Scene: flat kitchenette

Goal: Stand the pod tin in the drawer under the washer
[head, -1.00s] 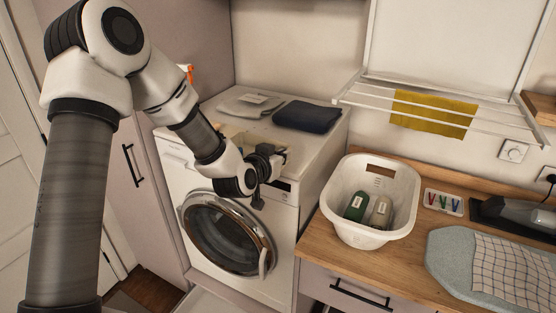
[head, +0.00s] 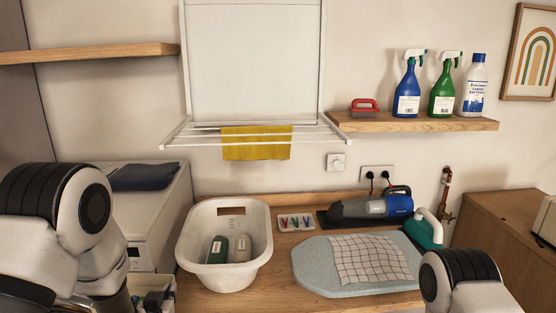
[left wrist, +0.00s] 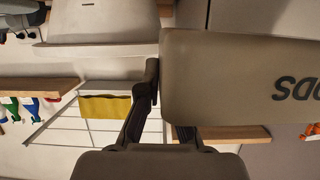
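The pod tin (left wrist: 225,80) is a large beige-grey box with dark upside-down lettering, filling the upper right of the left wrist view. My left gripper (left wrist: 158,100) has one dark finger against the tin's left edge; the other finger runs behind the tin, partly hidden. The tin appears held between them, clear of any surface. In the head view my left arm stands at the far left and the tin does not show. The washer (head: 150,215) is partly hidden behind that arm. Its drawer is out of view. My right gripper is out of view; only a right arm link shows.
A white basket (head: 188,245) with two bottles stands on the wooden counter, near the iron board (head: 310,270). A drying rack with a yellow cloth (head: 255,142) juts from the wall. Spray bottles stand on a shelf (head: 420,123).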

